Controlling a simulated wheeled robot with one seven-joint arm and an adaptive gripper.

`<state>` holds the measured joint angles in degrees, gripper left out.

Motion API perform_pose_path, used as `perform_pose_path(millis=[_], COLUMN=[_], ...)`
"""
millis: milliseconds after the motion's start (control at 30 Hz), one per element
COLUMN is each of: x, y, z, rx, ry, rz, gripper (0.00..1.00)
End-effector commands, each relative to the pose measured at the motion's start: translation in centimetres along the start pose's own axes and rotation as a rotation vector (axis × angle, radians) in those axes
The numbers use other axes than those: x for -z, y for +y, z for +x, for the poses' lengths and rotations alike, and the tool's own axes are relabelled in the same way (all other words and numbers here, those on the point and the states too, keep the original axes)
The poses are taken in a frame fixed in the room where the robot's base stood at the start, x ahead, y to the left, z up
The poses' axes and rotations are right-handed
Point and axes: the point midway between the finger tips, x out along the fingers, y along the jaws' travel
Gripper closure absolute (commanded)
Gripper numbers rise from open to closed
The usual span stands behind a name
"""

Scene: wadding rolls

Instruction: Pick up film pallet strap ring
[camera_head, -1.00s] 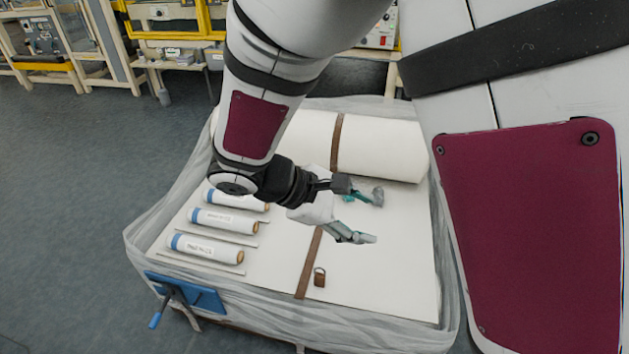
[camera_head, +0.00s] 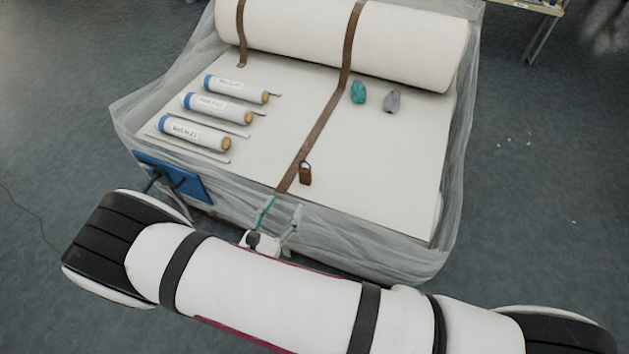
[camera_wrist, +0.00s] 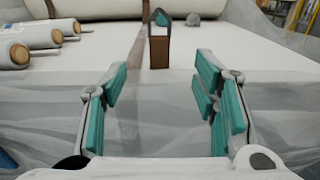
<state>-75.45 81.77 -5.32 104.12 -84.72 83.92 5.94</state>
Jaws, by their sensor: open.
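A small brown strap piece with a dark ring (camera_head: 305,174) stands near the front edge of the film-wrapped pallet (camera_head: 395,190), just right of the long brown strap (camera_head: 322,120). It also shows in the wrist view (camera_wrist: 159,48), upright, at top centre beyond the fingertips. My gripper (camera_head: 280,213) is at the front side of the pallet, in front of the strap piece and apart from it. In the wrist view, its teal-padded fingers (camera_wrist: 162,78) are spread wide with nothing between them.
Labelled white rolls (camera_head: 218,107) lie on the left of the pallet. A large white roll (camera_head: 400,45) lies across the back. A teal lump (camera_head: 358,92) and a grey lump (camera_head: 392,101) lie in front of it. A blue panel (camera_head: 173,177) stands at the front left corner.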

Motion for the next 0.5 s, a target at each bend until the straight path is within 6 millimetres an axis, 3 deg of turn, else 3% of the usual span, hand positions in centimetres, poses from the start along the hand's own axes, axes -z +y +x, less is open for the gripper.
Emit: perform_pose_path(millis=[167, 500], x=[0.8, 0.8], y=[0.2, 0.2], z=[0.8, 6.9], rx=[-0.023, -0.019], ry=[-0.007, -0.005], rz=[-0.012, -0.011], gripper=[0.46, 0.46])
